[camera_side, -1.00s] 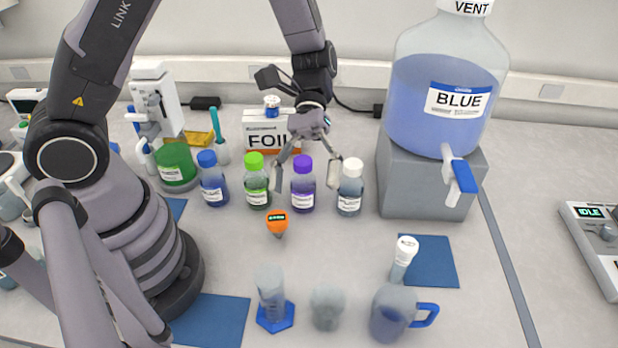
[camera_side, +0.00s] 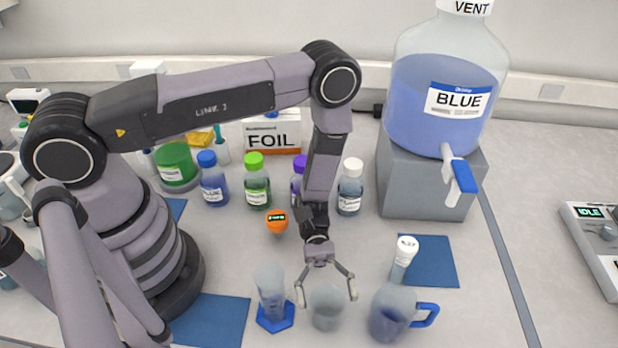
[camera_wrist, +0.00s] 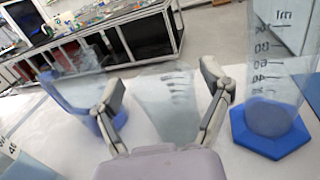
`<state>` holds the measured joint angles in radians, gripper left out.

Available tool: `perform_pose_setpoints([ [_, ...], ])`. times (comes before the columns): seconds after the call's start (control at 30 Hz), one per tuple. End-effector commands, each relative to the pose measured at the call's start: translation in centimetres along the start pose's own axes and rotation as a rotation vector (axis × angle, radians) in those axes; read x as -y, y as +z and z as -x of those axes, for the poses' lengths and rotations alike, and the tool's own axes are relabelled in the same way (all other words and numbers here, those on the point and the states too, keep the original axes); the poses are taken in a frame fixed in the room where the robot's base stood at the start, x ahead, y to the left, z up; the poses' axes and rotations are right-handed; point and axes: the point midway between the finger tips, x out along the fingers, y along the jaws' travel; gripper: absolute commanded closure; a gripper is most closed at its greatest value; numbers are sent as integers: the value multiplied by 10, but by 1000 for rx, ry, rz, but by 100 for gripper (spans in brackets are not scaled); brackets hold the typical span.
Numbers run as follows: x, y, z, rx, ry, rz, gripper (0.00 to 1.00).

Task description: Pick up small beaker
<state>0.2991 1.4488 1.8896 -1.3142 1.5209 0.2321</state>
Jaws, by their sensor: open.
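The small beaker (camera_side: 326,307) is a clear, frosted-looking cup standing upright on the bench at the front centre. My gripper (camera_side: 326,292) is open, with its two fingers spread on either side of the beaker near its upper part. In the wrist view the beaker (camera_wrist: 168,105) shows between the open fingers (camera_wrist: 162,90), with graduation marks on its wall. I cannot tell whether either finger touches it.
A graduated cylinder with a blue hexagonal base (camera_side: 275,318) stands close on the left. A blue-handled jug (camera_side: 392,312) stands close on the right. An orange-topped device (camera_side: 277,222) and several bottles, including a green-capped one (camera_side: 256,182), stand behind.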

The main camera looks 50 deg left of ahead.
Motion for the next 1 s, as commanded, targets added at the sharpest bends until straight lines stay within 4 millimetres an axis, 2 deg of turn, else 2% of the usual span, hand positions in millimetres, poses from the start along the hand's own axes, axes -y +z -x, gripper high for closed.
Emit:
perform_pose_setpoints([
  [0.07,1,-17,0,0,0,1,22],
  [0.13,1,-14,-14,0,-7,0,22],
  [0.23,1,-14,-25,-1,-4,0,22],
  [0.53,1,-14,-30,-1,-1,-1,22],
  [0.83,1,-13,-30,-1,-1,-1,61],
  [0.87,1,-13,-30,-1,-1,-1,64],
  [1.0,1,-13,-30,-1,-1,-1,65],
])
